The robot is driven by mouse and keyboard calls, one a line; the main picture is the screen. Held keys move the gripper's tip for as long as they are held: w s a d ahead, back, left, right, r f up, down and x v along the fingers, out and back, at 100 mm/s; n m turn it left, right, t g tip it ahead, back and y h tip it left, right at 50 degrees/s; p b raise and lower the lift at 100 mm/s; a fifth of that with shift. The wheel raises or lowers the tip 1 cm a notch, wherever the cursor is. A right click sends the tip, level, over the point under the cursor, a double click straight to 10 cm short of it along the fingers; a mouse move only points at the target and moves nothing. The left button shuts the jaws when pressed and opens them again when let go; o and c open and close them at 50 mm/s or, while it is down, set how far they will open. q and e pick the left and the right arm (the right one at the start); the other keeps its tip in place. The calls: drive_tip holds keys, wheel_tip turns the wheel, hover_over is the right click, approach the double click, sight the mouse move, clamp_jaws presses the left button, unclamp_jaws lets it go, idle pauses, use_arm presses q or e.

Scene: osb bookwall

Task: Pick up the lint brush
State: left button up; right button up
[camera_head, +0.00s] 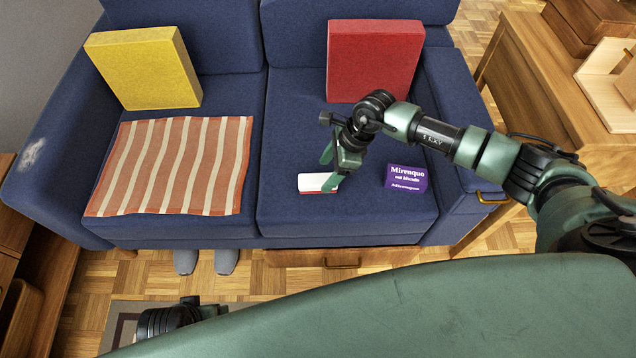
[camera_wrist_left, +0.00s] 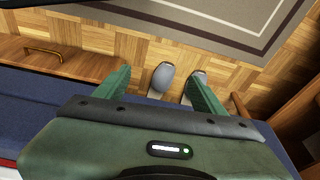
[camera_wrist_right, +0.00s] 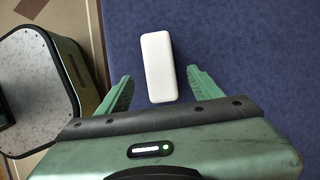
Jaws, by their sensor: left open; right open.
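The lint brush (camera_head: 313,182), a white block with a red lower edge, lies on the right seat cushion of the blue sofa. In the right wrist view the lint brush (camera_wrist_right: 158,62) shows as a plain white rounded bar. My right gripper (camera_head: 329,170) is open and above it. In the right wrist view its fingers (camera_wrist_right: 159,75) stand on either side of the bar's near end, apart from it. My left gripper (camera_wrist_left: 157,76) is open and empty, low in front of the sofa; the head view shows only part of that arm.
A purple box (camera_head: 406,179) lies just right of the brush. A red cushion (camera_head: 374,60) and a yellow cushion (camera_head: 144,68) lean on the backrest. A striped cloth (camera_head: 172,165) covers the left seat. Grey slippers (camera_head: 226,261) are on the floor. A wooden cabinet (camera_head: 540,85) stands right.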

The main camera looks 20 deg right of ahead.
sight(320, 179)
drive_tip(key=b+x, duration=0.1)
drive_tip(key=x, duration=0.4)
drive_tip(key=shift+a+r, duration=0.1)
drive_tip(key=shift+a, duration=0.05)
drive_tip(key=shift+w+a+f, duration=0.1)
drive_tip(key=shift+a+f, duration=0.05)
drive_tip(key=shift+f, duration=0.2)
use_arm(q)
wheel_tip(320, 179, up, 4)
drive_tip(key=shift+f, duration=0.1)
drive_tip(key=shift+w+r, duration=0.1)
drive_tip(key=shift+r, duration=0.25)
use_arm(e)
drive_tip(key=c, duration=0.4)
clamp_jaws()
use_arm(q)
drive_tip(key=shift+s+r, duration=0.1)
drive_tip(key=shift+s, duration=0.1)
